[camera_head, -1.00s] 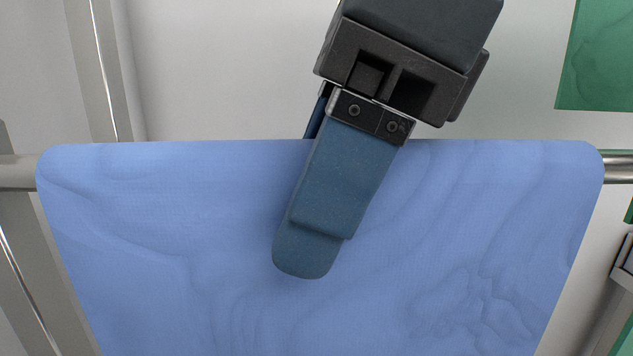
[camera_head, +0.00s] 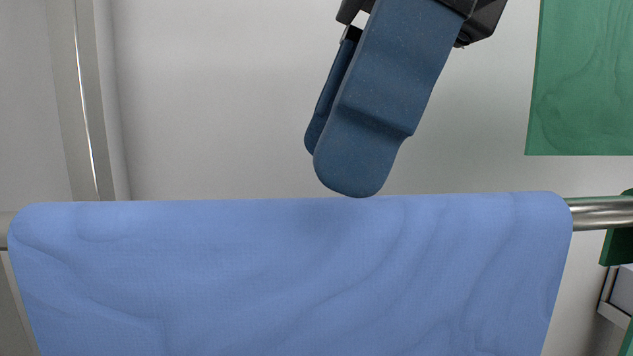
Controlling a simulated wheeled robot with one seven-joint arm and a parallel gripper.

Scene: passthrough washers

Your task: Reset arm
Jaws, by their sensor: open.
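My gripper (camera_head: 335,168) hangs down from the top of the head view, tilted a little. Its two blue fingers show one partly behind the other, with a narrow gap seen between them. Nothing is held between them. The fingertips are just above the top edge of a blue cloth (camera_head: 300,280) in the picture, apart from it. The cloth is draped over a horizontal metal bar (camera_head: 600,212). Its lower part is out of view.
A green panel or cloth (camera_head: 585,80) is at the upper right. A pale wall (camera_head: 220,120) stands behind, with a vertical metal post (camera_head: 85,100) at the left. A grey-framed object (camera_head: 617,295) and more green pieces are at the lower right edge.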

